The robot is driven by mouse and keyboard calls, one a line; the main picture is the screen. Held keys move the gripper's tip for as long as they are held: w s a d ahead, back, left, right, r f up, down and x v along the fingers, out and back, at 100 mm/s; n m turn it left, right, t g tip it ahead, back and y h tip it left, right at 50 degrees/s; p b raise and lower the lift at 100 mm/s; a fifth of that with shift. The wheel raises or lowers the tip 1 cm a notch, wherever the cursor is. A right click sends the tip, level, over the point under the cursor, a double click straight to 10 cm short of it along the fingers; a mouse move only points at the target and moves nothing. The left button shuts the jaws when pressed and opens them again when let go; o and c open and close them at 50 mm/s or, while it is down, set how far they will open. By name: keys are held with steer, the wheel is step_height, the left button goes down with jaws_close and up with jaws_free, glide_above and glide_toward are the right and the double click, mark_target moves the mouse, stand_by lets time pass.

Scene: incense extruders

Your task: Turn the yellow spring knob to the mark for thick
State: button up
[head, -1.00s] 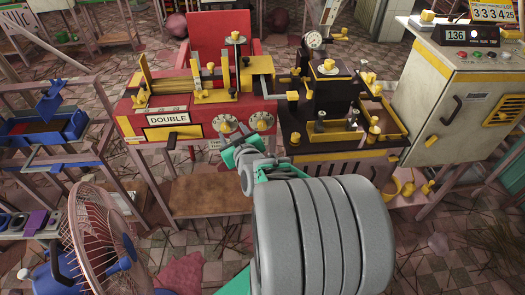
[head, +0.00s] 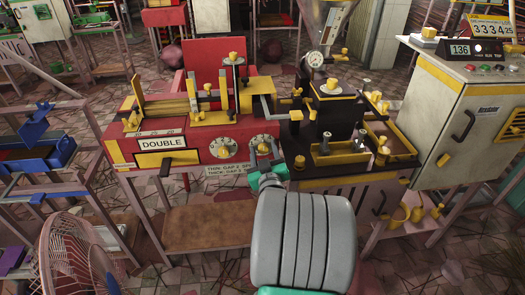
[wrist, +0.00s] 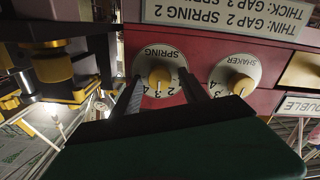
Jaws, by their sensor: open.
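The yellow spring knob (wrist: 160,76) sits in the middle of a round pale dial marked SPRING, upside down in the wrist view, with several numbers around it. Its exact setting is hard to read. In the head view the spring dial (head: 264,141) is the right one of two on the red machine (head: 215,150), partly hidden by my gripper (head: 268,166). In the wrist view my gripper (wrist: 161,90) is open, one finger on each side of the knob. Whether the fingers touch it is unclear.
A SHAKER dial (wrist: 235,76) with its own yellow knob is beside the spring dial. A label (wrist: 225,14) above carries THIN and THICK settings, the last part cut off. A black unit with yellow trim (head: 345,160) stands close on the right.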

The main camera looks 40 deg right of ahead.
steer(key=shift+c, duration=0.5)
jaws_close()
steer(key=shift+f+m, duration=0.1)
steer(key=shift+m, duration=0.3)
steer(key=m+b, duration=0.1)
steer(key=m, duration=0.1)
steer(key=shift+m, duration=0.3)
steer(key=shift+s+m+b, duration=0.1)
steer(key=shift+m+b, duration=0.4)
steer(key=shift+m, duration=1.3)
steer(key=shift+d, duration=0.1)
steer(key=shift+o, duration=0.5)
jaws_free()
